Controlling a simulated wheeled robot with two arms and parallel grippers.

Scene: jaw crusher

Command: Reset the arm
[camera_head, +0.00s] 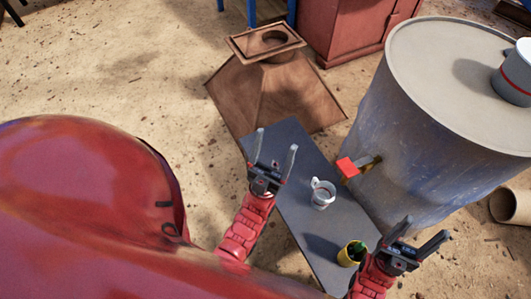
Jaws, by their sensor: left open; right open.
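My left gripper (274,154) is open and empty, with its two fingers pointing away over the far left part of a dark grey board (293,222). My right gripper (415,236) is open and empty near the lower right, beside the near end of the board. Both red arms come in from the bottom of the head view. A white mug (322,194) stands on the board between the two grippers, apart from both. A yellow cup (351,254) with something dark inside stands just left of my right gripper; I cannot tell whether they touch.
A large metal drum (415,130) with a red-handled tap (347,167) stands at the right, close to the board. A rusty hopper (268,85) lies behind the board. Sandy ground at the upper left is open.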

